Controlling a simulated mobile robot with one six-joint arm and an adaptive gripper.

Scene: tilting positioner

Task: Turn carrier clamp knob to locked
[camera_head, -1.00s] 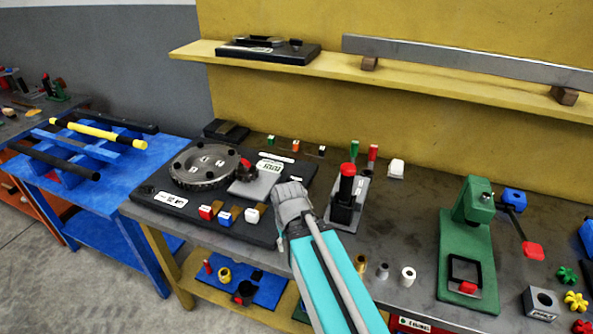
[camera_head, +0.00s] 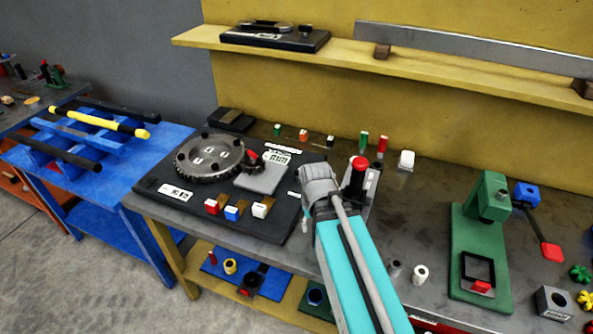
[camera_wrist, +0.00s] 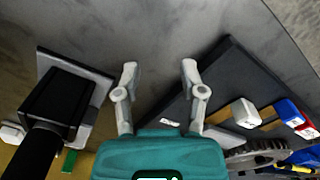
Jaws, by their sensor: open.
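The positioner board (camera_head: 277,224) is a black plate on the bench. It bears a toothed dark disc (camera_head: 208,158), a grey plate (camera_head: 262,178) and a small red-topped knob (camera_head: 253,155) beside the disc. Red (camera_head: 211,206), blue (camera_head: 231,213) and white (camera_head: 260,210) blocks sit along its front. I cannot tell which part is the carrier clamp knob. My gripper (camera_head: 318,178) is above the board's right edge. In the wrist view my gripper (camera_wrist: 160,68) is open, with nothing between its fingers; the white block (camera_wrist: 246,113) and part of the disc (camera_wrist: 256,154) are to its right.
A black post with a red top (camera_head: 358,165) stands close to my gripper's right; its dark body (camera_wrist: 63,102) is left of the fingers in the wrist view. A green press (camera_head: 487,245) is farther right. Small coloured pieces line the back. Bare bench lies between post and press.

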